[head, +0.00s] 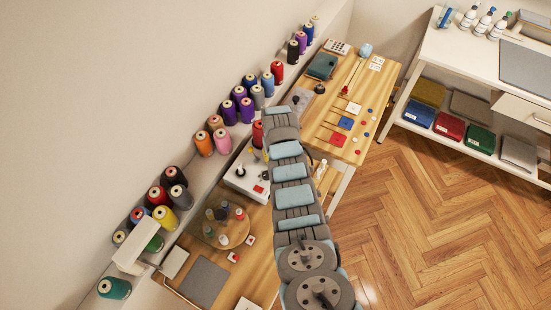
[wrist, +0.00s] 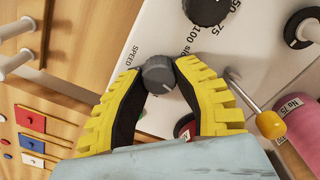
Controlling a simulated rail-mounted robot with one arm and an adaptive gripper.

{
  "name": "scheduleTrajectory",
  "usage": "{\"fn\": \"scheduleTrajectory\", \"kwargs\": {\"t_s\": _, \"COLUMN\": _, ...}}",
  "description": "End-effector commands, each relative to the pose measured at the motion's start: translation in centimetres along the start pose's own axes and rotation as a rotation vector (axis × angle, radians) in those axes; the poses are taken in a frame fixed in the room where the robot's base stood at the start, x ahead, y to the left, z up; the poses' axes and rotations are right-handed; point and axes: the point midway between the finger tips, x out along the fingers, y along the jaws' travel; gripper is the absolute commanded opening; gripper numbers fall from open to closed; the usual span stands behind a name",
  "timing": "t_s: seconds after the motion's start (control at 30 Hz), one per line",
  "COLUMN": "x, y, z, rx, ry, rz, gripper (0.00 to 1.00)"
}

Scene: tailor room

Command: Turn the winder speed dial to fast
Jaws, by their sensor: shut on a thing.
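The winder is a white box (head: 240,182) on the wooden bench in the head view, partly hidden by my arm. The wrist view shows its white panel (wrist: 150,30) close up, with the word SPEED printed on it. The speed dial (wrist: 158,75) is a small dark grey knob with a light pointer line, near that word. My gripper (wrist: 158,82) has yellow ridged fingers, one on each side of the dial, shut on it. Its fingertips cannot be made out in the head view. The dial's setting marks near the fingers are mostly hidden.
A larger black knob (wrist: 207,10) with printed numbers sits close to the speed dial. A thin metal rod with a yellow end (wrist: 268,123) and a pink spool (wrist: 302,125) stand at the right. Several thread spools line the wall shelf (head: 205,160).

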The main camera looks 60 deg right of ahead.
Motion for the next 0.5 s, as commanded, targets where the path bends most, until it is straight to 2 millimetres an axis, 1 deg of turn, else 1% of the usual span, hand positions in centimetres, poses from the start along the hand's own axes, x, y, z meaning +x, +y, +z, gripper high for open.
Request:
{"fn": "scheduleTrajectory", "kwargs": {"t_s": 0.4, "x": 0.05, "y": -0.02, "z": 0.07, "rx": 0.394, "ry": 0.0, "rz": 0.0, "gripper": 0.0}}
{"fn": "scheduleTrajectory", "kwargs": {"t_s": 0.5, "x": 0.2, "y": -0.04, "z": 0.18, "rx": 0.467, "ry": -0.003, "rz": 0.0, "gripper": 0.0}}
